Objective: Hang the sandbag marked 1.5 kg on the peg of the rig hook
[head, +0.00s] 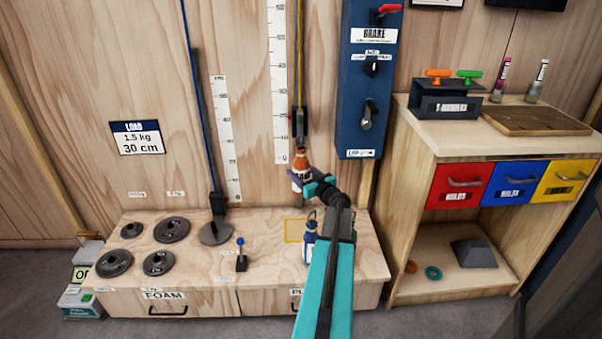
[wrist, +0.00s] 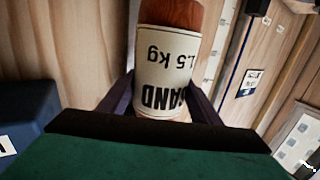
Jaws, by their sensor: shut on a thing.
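The sandbag (head: 300,162) has an orange-brown top and a pale label. In the wrist view the sandbag (wrist: 163,75) reads "SAND 1.5 kg", upside down in the picture, and sits between the two dark fingers. My gripper (head: 312,184) is shut on it and holds it above the bench, close to the wall. The rig hook (head: 299,122) is a dark piece at the lower end of a yellow rope, just above the sandbag's top. Its peg is too small to make out, and I cannot tell whether the bag touches it.
A blue and white bottle-like bag (head: 309,238) stands on the bench (head: 270,262), partly behind my arm. A blue brake box (head: 368,85) is on the wall to the right of the hook. Dark weight discs (head: 172,229) lie on the bench's left. A cabinet (head: 415,150) stands at right.

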